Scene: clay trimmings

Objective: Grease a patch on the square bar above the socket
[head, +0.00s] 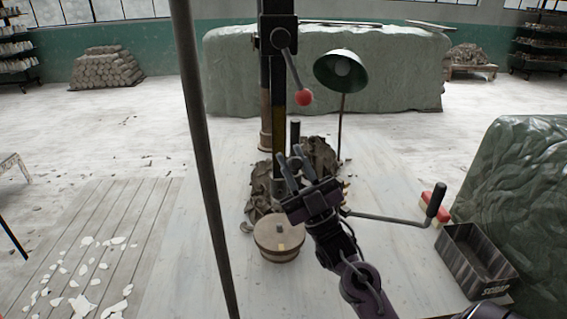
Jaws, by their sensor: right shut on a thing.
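The dark square bar (279,112) hangs upright at the centre, with a dull yellowish stretch (278,132) on its face. Its lower end, where a socket might be, is hidden by my right gripper and clay trimmings. My right gripper (292,162) points up and left, its fingers at the bar's lower part as seen here. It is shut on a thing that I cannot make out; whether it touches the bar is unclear. A short dark upright cylinder (295,132) shows just above the fingertips. My left gripper is not in view.
A crank (390,218) with a dark grip reaches right. A lever with a red knob (304,97) hangs above. A green lamp (341,72), a slanted dark pole (205,160) and a scrap bin (470,262) stand around.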

